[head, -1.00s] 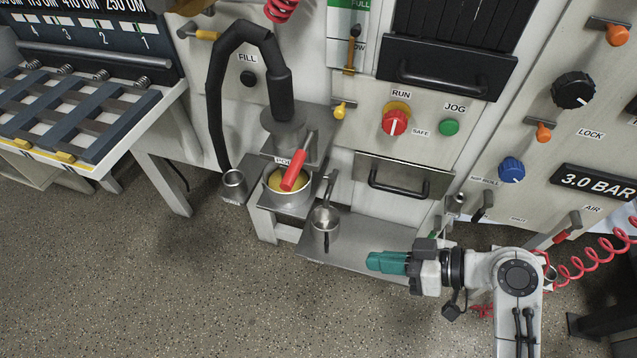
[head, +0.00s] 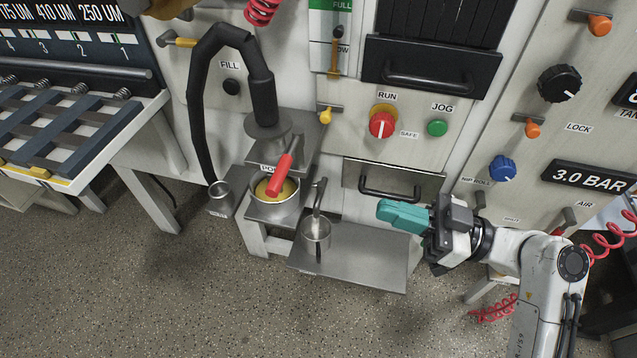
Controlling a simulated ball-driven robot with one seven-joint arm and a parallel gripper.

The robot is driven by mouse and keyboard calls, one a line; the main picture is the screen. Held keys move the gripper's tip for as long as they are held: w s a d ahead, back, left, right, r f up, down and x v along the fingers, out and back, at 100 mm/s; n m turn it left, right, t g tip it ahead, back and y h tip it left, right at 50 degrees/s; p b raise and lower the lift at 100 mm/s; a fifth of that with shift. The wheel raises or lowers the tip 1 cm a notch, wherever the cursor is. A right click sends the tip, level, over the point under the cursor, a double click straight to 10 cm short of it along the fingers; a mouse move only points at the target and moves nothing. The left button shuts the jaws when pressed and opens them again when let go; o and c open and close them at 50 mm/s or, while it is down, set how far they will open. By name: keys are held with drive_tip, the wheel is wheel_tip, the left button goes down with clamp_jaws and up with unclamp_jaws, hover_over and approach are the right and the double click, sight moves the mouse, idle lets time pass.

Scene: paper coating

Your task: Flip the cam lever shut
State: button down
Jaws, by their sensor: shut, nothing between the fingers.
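A lever with a red grip (head: 279,175), which looks like the cam lever, hangs from the grey fitting (head: 268,128) at the foot of the black hose (head: 262,88). It is tilted, its red end low over the pot (head: 274,210) of yellow liquid. My gripper (head: 384,211) has teal fingers, shut and empty. It is to the right of the lever and a little lower in the picture, above the right part of the steel shelf, apart from the lever. The lever's upper joint is partly hidden by the fitting.
A ladle-like cup (head: 316,232) with an upright handle stands on the steel shelf (head: 365,262) between pot and gripper. A small metal cup (head: 220,197) is left of the pot. A drawer handle (head: 390,190) and the red RUN knob (head: 382,125) are on the panel behind.

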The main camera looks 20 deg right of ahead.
sight(287, 162)
drive_tip(key=p+x, duration=0.3)
drive_tip(key=x, duration=1.1)
